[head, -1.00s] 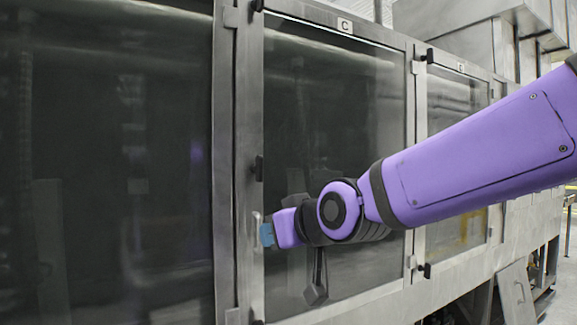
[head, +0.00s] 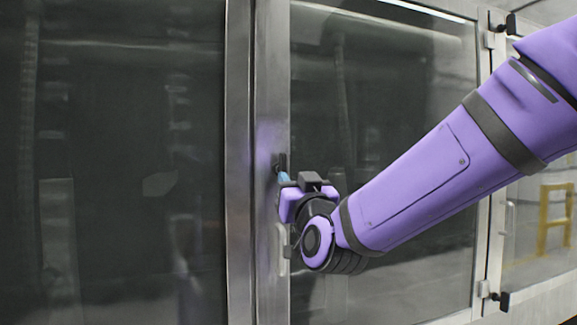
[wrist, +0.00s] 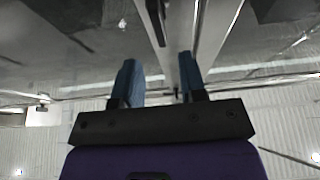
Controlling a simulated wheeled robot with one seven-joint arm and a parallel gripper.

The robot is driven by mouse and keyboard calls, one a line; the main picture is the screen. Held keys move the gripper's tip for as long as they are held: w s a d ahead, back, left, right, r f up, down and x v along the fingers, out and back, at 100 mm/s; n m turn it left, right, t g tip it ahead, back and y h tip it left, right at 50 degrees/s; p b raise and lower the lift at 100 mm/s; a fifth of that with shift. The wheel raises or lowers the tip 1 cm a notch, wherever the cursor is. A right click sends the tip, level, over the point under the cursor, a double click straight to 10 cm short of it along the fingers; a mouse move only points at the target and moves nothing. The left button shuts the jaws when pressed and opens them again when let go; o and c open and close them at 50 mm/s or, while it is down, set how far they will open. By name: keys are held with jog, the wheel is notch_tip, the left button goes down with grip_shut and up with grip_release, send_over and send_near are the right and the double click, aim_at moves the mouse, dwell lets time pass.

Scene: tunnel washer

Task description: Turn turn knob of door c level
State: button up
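Door C is the large glass panel (head: 400,110) in a grey metal frame in the head view; its label is out of frame. A small black turn knob (head: 281,161) sits on the left upright of its frame. My gripper (head: 284,177) is right at the knob, its blue fingertips just below it and partly hidden by my wrist. In the wrist view, my gripper's (wrist: 158,60) two blue fingers stand apart. A dark, narrow piece, apparently the knob (wrist: 152,18), shows ahead of the gap between them. I cannot tell whether the fingers touch it.
A vertical metal door handle (head: 282,248) is just below my gripper on the same upright. A large dark glass panel (head: 120,150) lies to the left. Another glass door (head: 535,225) with a black latch (head: 504,301) beside it is to the right.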

aim_at(285, 167)
jog(key=x, duration=0.8)
jog(key=shift+w+a, duration=0.1)
jog(key=shift+w, duration=0.1)
grip_shut()
